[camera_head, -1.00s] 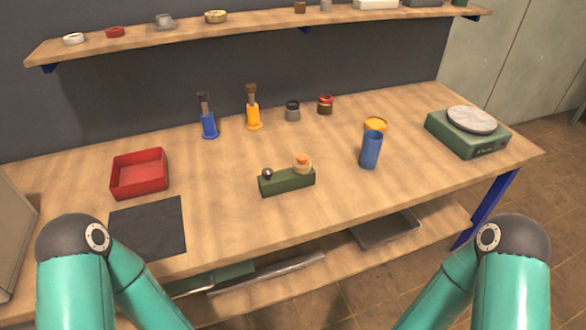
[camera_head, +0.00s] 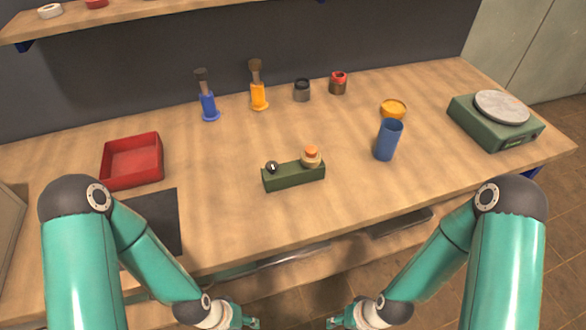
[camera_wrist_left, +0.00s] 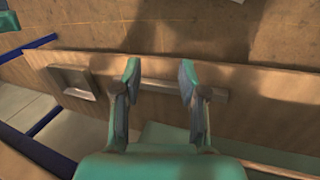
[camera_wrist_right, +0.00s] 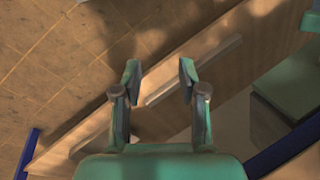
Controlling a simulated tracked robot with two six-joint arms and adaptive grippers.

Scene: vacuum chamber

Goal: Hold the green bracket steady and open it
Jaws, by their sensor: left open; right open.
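The green bracket (camera_head: 293,176) is a small dark green block on the middle of the table. On its top are a dark round knob (camera_head: 271,167) at the left and an orange and tan round piece (camera_head: 311,155) at the right. My left gripper (camera_wrist_left: 158,80) is open and empty; in the head view it shows at the bottom edge (camera_head: 252,322), apart from the bracket. My right gripper (camera_wrist_right: 159,83) is open and empty; it also shows at the bottom of the head view (camera_head: 334,322). Neither wrist view shows the bracket.
A blue cup (camera_head: 387,140) and a yellow dish (camera_head: 393,109) stand right of the bracket. A red tray (camera_head: 132,162) and a dark mat (camera_head: 152,222) lie at left. Blue (camera_head: 208,103) and orange (camera_head: 258,93) tools stand behind. A green scale (camera_head: 490,128) is far right.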

